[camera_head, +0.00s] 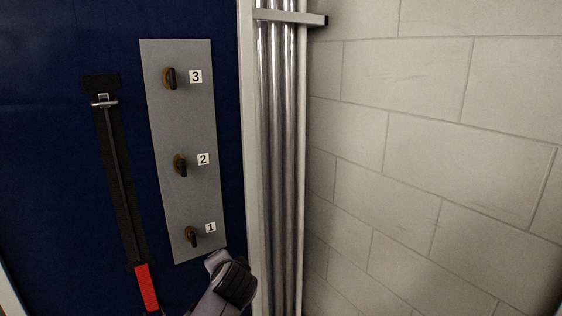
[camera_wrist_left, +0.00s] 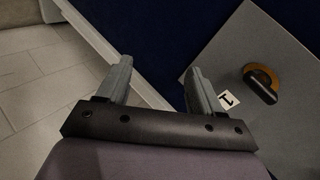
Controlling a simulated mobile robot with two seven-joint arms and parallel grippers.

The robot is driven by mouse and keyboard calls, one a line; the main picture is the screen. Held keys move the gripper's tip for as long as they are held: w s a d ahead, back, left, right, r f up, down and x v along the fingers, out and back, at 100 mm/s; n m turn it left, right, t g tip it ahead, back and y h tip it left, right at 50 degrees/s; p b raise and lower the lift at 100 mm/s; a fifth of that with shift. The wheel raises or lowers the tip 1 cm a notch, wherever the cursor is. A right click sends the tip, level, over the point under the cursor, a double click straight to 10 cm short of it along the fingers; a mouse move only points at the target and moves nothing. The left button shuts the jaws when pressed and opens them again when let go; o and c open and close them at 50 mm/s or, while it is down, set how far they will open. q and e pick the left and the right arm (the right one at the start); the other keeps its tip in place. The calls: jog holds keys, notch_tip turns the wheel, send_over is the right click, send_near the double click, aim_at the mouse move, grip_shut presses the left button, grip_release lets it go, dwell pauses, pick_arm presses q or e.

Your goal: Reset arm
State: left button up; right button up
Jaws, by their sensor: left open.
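My left gripper (camera_wrist_left: 159,70) is open, with its two grey fingers apart and nothing between them. In the head view my left arm (camera_head: 226,288) shows at the bottom, just below the lower end of a grey panel (camera_head: 158,140). The lowest knob (camera_head: 191,236), labelled 1, is just above it. In the wrist view this knob (camera_wrist_left: 261,86) is right of the fingers and apart from them, with its label (camera_wrist_left: 230,100) by the right finger. My right gripper is out of view.
Knobs 2 (camera_head: 180,165) and 3 (camera_head: 170,78) sit higher on the panel. A black strap (camera_head: 122,190) with a red end (camera_head: 146,288) hangs to its left. Vertical metal pipes (camera_head: 276,150) and a block wall (camera_head: 430,140) are to the right.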

pick_arm(q)
jog(key=s+a+f+n+h, duration=0.3)
jog(key=s+f+h, duration=0.1)
jog(key=s+f, duration=1.3)
jog(key=s+a+f+n+h, duration=0.1)
jog(key=s+a+n, duration=0.1)
jog(key=s, duration=0.6)
jog(key=s+a+f+n+h, duration=0.1)
jog(key=s+a+f+n, duration=0.1)
jog(key=s, duration=0.6)
jog(key=shift+a, duration=0.2)
